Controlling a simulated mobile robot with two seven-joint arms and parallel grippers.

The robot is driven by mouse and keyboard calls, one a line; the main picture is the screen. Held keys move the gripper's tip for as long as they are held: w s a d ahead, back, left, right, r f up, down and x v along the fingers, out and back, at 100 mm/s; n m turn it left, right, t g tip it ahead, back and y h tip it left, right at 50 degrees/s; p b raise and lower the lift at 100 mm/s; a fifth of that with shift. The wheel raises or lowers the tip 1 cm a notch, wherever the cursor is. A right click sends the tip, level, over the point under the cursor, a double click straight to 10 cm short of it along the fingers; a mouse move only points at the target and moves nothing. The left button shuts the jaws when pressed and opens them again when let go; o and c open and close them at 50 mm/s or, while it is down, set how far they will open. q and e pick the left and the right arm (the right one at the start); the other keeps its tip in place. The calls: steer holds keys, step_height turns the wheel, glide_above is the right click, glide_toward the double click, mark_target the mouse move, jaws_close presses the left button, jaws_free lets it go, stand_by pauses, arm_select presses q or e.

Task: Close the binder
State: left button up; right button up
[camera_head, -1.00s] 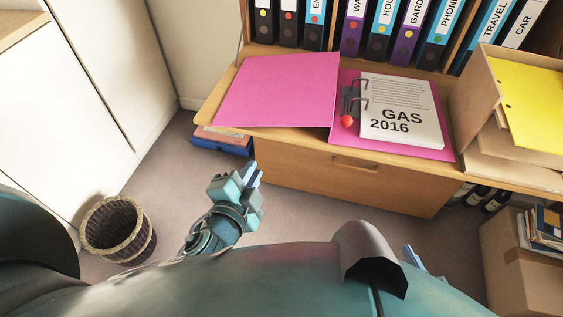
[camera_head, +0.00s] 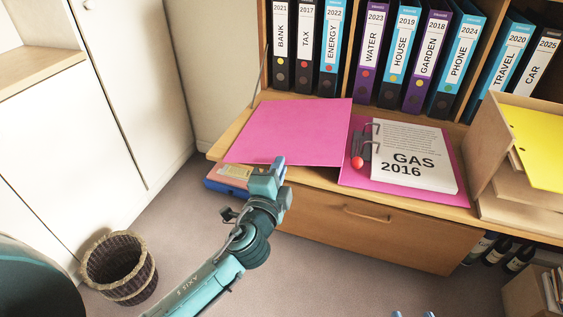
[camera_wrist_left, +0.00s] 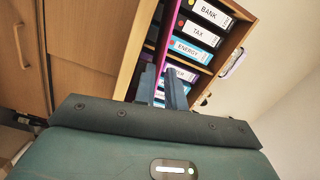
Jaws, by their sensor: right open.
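The pink binder lies open on the wooden desk surface. Its cover (camera_head: 290,132) is flat on the left. Its other half (camera_head: 452,160) holds a paper stack (camera_head: 412,152) reading "GAS 2016", beside a metal ring mechanism with a red ball (camera_head: 357,163).
Labelled binders (camera_head: 372,52) stand in the shelf behind. A wooden tray (camera_head: 505,150) with yellow paper is on the right. A drawer (camera_head: 365,218) is below the desk top. A blue box or book (camera_head: 228,178) sits lower left, and a wicker basket (camera_head: 120,268) stands on the floor.

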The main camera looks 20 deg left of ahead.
arm_select(q)
steer(key=shift+w, duration=1.05)
steer(key=shift+c, duration=0.5)
jaws_close()
steer(key=shift+f, duration=0.1)
